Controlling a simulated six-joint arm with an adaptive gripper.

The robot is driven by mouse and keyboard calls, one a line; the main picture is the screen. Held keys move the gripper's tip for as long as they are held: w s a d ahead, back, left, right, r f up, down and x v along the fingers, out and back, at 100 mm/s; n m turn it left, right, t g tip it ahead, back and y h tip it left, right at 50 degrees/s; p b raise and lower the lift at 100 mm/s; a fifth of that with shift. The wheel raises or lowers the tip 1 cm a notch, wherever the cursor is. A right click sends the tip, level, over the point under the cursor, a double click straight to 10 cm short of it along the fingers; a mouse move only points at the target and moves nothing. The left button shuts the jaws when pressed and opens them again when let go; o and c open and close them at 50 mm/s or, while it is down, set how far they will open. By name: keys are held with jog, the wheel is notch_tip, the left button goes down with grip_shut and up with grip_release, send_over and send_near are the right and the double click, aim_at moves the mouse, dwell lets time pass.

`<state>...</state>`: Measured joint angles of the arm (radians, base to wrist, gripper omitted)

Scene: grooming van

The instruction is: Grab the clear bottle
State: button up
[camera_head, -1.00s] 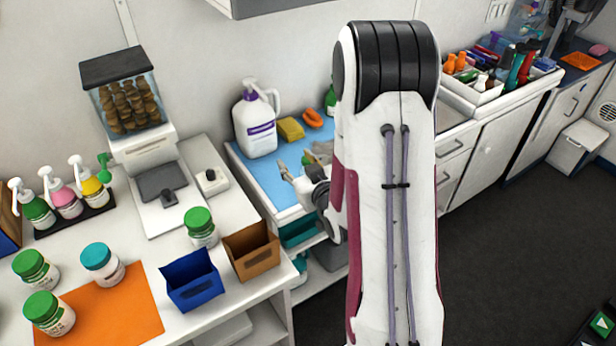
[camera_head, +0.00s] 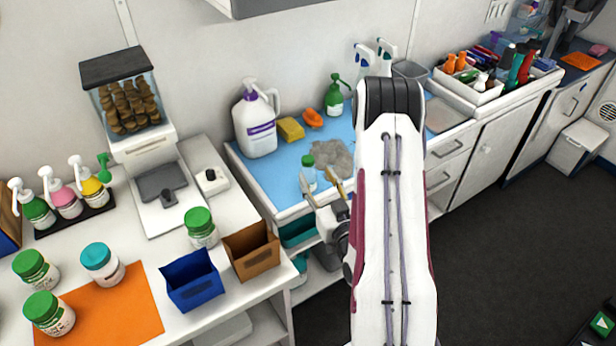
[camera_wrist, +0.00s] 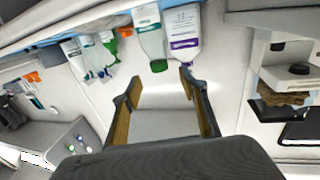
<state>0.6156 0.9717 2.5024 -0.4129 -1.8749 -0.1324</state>
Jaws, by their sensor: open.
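The clear bottle (camera_head: 309,178) with a green cap stands on the blue mat (camera_head: 270,183), near its front edge. In the wrist view the clear bottle (camera_wrist: 149,35) appears upside down, its green cap toward my fingers. My gripper (camera_head: 319,182) is open, with its two fingers spread near the bottle. In the head view the left finger overlaps the lower part of the bottle. In the wrist view my gripper (camera_wrist: 161,90) has nothing between its fingers, and the bottle lies beyond the fingertips.
A white jug with a purple label (camera_head: 257,135) stands behind to the left. A yellow sponge (camera_head: 291,129), orange item (camera_head: 313,118), green spray bottle (camera_head: 334,98) and grey fluffy heap (camera_head: 331,156) are on the mat. Blue (camera_head: 193,283) and brown (camera_head: 252,253) bins stand at the front left.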

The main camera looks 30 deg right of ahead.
aim_at(310, 167)
jog(key=shift+w, duration=0.1)
dwell(0.3)
jog(key=shift+x, duration=1.15)
jog(key=shift+d, duration=0.1)
jog(key=shift+w, duration=0.1)
jog(key=shift+f+x, duration=0.25)
jog(key=shift+x, duration=1)
jog(key=shift+f+x, duration=0.2)
jog(key=shift+x, duration=1.1)
jog(key=shift+c, duration=0.4)
grip_shut()
